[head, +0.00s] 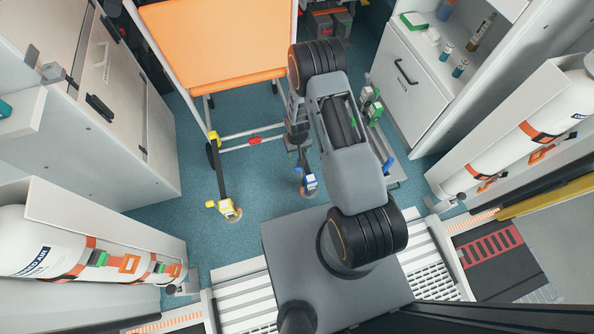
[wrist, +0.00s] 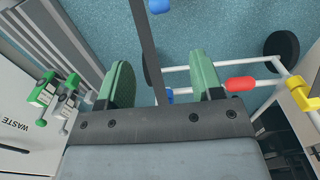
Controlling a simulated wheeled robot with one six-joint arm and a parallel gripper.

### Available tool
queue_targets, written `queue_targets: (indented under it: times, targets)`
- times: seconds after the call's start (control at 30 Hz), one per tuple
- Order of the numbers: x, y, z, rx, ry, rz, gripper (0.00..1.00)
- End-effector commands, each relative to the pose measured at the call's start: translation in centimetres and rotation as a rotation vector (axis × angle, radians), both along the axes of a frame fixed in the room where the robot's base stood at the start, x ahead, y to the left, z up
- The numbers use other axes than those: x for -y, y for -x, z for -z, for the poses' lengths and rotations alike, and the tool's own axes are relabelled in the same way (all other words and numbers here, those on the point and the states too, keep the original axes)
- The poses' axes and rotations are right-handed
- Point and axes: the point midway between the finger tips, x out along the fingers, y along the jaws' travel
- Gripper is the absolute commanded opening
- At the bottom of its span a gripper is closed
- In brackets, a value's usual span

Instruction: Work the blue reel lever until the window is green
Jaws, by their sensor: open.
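The blue reel (head: 309,183) stands on the floor below the orange stretcher in the head view, small and partly covered by the dark strap. Its window is too small to read. At the top edge of the wrist view, a blue part (wrist: 158,6), probably of this reel, is cut off. The dark strap (wrist: 146,40) runs down from it between my fingers. My gripper (wrist: 160,75) has green fingers spread wide apart, with nothing clamped. In the head view my gripper (head: 300,143) is beyond the blue reel, towards the stretcher, and apart from it.
A yellow reel (head: 227,208) with its own strap stands to the left. The orange stretcher (head: 215,45) has a white frame with a red fitting (wrist: 240,84). Green fittings (head: 372,105) stand to the right, beside a white cabinet (head: 405,85). Blue floor is clear between the reels.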

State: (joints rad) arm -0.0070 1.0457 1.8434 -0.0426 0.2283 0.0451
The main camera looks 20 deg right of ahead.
Motion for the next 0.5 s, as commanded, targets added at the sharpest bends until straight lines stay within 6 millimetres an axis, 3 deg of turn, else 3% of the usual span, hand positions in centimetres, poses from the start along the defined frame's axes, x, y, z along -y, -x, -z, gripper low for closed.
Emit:
queue_targets:
  times: [0.5]
  targets:
    - [0.0,0.3,9.5,-0.007,0.0,-0.001,0.6]
